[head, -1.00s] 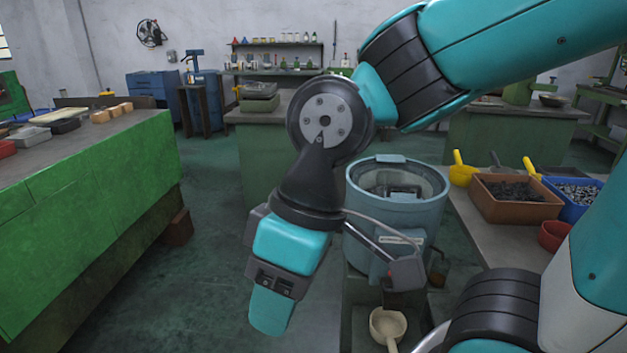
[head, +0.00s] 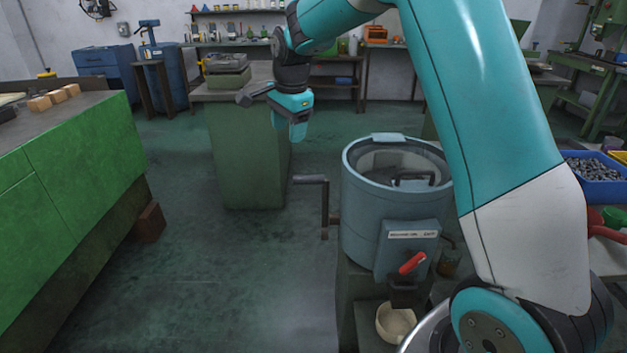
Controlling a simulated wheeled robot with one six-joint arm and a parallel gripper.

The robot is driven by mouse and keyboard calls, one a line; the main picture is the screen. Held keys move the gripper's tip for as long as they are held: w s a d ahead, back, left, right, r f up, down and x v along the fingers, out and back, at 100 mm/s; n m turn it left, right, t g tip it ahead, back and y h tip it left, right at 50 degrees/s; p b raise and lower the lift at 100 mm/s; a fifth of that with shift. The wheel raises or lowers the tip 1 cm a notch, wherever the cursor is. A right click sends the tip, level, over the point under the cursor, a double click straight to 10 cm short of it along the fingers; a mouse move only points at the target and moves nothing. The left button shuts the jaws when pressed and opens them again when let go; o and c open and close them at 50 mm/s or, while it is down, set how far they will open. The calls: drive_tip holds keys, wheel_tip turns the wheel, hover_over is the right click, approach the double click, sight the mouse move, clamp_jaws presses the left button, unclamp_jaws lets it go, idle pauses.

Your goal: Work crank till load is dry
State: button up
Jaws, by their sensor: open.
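The blue-grey drum machine (head: 370,225) stands right of centre, with a clear-looking top and a dark handle-like part (head: 413,180) on it. What lies inside cannot be made out. A dark L-shaped crank (head: 325,205) sticks out from the drum's left side, its grip (head: 311,180) level and pointing left. A red lever (head: 412,263) is on the front box, above a dark spout. A pale bowl (head: 395,323) sits below the spout. My gripper (head: 288,108) is open and empty, above and beyond the crank, touching neither crank nor drum.
A long green bench (head: 70,150) stands at left. A green cabinet (head: 245,155) with a grey-topped machine (head: 227,72) is behind the crank. A blue bin (head: 600,185) of small metal parts is at right. The floor (head: 225,260) left of the drum is clear.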

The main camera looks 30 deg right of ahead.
sight(313, 176)
drive_tip(key=w+d+f+m+h, duration=0.1)
drive_tip(key=w+d+f+m, duration=0.2)
drive_tip(key=d+m, duration=0.15)
drive_tip(key=w+d+f+m, duration=0.3)
drive_tip(key=d+m, duration=0.1)
drive_tip(key=d, duration=0.2)
drive_tip(key=w+f, duration=0.1)
drive_tip(key=f, duration=0.4)
drive_tip(key=d+f+p, duration=0.1)
drive_tip(key=f, duration=0.5)
drive_tip(key=w+d+f, duration=0.1)
drive_tip(key=f, duration=0.4)
drive_tip(key=shift+w+f, duration=0.2)
drive_tip(key=shift+w, duration=0.15)
drive_tip(key=shift+c, duration=0.2)
clamp_jaws()
